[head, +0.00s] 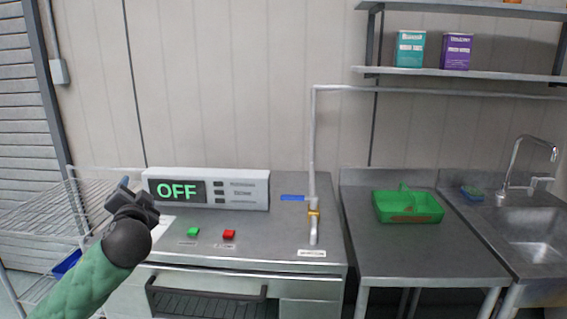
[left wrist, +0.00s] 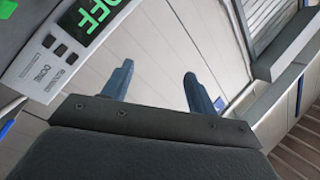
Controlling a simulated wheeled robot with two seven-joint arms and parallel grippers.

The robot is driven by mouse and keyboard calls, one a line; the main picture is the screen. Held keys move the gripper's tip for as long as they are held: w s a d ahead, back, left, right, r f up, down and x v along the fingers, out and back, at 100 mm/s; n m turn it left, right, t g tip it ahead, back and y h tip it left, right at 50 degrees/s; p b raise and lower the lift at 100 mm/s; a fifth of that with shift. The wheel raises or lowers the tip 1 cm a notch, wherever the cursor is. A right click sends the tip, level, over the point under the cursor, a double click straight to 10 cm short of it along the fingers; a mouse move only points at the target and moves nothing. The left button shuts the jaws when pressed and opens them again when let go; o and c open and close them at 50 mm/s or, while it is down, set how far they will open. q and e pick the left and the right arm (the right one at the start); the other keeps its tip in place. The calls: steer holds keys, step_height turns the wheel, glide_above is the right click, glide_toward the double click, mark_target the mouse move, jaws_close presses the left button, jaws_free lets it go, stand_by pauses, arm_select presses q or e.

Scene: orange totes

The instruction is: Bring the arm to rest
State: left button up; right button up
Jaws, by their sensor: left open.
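My left arm (head: 90,278), in a green sleeve, comes in from the lower left of the head view. Its left gripper (head: 127,188) is raised in front of the left end of the control panel. In the left wrist view the two blue-grey fingers of the gripper (left wrist: 158,88) stand apart with nothing between them. My right gripper is in neither view.
A white panel (head: 240,189) reading OFF stands on the steel counter (head: 270,240), behind a green button (head: 193,231) and a red button (head: 229,234). A pipe (head: 313,150), green caddy (head: 408,207) and sink (head: 535,235) are to the right. A wire rack (head: 40,215) is at left.

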arm_select(q)
steer(key=s+d+f+g+h+p, duration=0.1)
steer(key=s+d+f+g+h, duration=0.25)
steer(key=f, duration=0.55)
steer(key=s+d+f+n+g+h+p, duration=0.1)
steer(key=s+d+f+g, duration=0.1)
steer(key=s+d+f, duration=0.6)
steer(key=s+d+f+g+h+p, duration=0.1)
steer(key=s+f+g+h, duration=0.15)
steer(key=f, duration=0.85)
steer(key=s+d+f+n+g+p, duration=0.1)
steer(key=s+d+f+g, duration=0.1)
steer(key=s+f, duration=0.3)
steer(key=s+d+f+n+g+h+p, duration=0.1)
steer(key=s+d+f, duration=0.3)
steer(key=s, duration=0.9)
steer(key=s+d+f+g+p, duration=0.1)
steer(key=s+d+f+g, duration=0.2)
steer(key=s+f, duration=0.4)
steer(key=shift+s+f+n+g, duration=0.15)
steer(key=shift+s+n+g, duration=0.35)
steer(key=shift+s, duration=0.75)
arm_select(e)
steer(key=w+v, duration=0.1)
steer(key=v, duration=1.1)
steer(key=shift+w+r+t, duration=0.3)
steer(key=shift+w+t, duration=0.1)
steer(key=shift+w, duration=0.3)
